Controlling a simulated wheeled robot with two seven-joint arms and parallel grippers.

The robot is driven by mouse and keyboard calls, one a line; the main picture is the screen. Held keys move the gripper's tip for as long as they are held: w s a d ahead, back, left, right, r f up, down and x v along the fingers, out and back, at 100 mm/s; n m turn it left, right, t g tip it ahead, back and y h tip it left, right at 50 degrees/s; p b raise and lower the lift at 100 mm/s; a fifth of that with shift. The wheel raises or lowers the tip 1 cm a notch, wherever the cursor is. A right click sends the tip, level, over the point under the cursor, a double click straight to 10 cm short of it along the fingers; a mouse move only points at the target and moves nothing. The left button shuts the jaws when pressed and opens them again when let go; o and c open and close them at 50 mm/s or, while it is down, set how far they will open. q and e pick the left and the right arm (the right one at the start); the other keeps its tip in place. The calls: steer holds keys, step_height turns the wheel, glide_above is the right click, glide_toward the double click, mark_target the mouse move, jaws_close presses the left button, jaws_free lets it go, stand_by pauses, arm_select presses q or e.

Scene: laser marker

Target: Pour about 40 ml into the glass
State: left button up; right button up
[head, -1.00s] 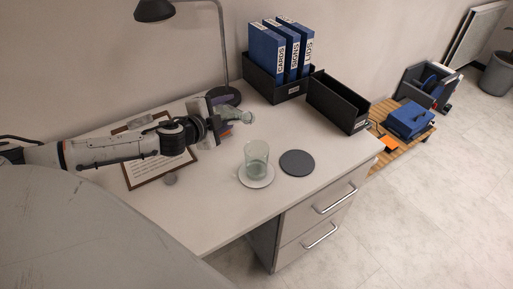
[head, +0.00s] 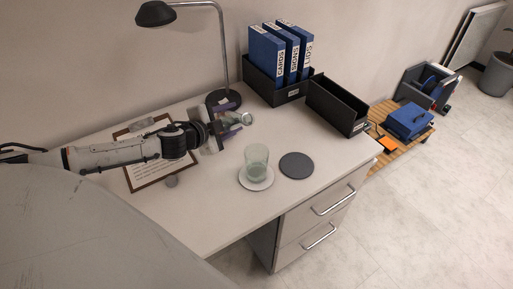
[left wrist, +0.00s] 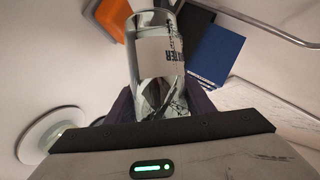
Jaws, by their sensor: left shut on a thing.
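The clear glass (head: 257,160) stands upright on a white round coaster (head: 244,183) near the desk's front edge. Some liquid seems to be low in it, but the level is hard to read. My left gripper (head: 232,124) is behind and left of the glass, apart from it. It is shut on a clear bottle (head: 247,118), whose end sticks out past the fingers, above the desk. In the left wrist view the bottle (left wrist: 157,65) shows a pale label with dark print between the fingers. The white coaster also shows at the left there (left wrist: 32,142). My right gripper is not in view.
A dark round coaster (head: 297,166) lies right of the glass. A desk lamp (head: 222,60) stands behind my gripper. Blue binders (head: 268,55) in a black box and an empty black tray (head: 337,106) are at the back right. A framed sheet (head: 135,180) lies under my arm.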

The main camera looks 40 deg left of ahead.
mark_target(228, 121)
arm_select(q)
steer(key=s+d+r+n+g+h+p, duration=0.1)
steer(key=d+r+n+h+p, duration=0.1)
steer(key=d+n+h, duration=0.4)
steer(key=shift+d+r+g+p, duration=0.4)
steer(key=shift+d+r, duration=0.2)
steer(key=shift+n, duration=0.3)
stand_by(1.8)
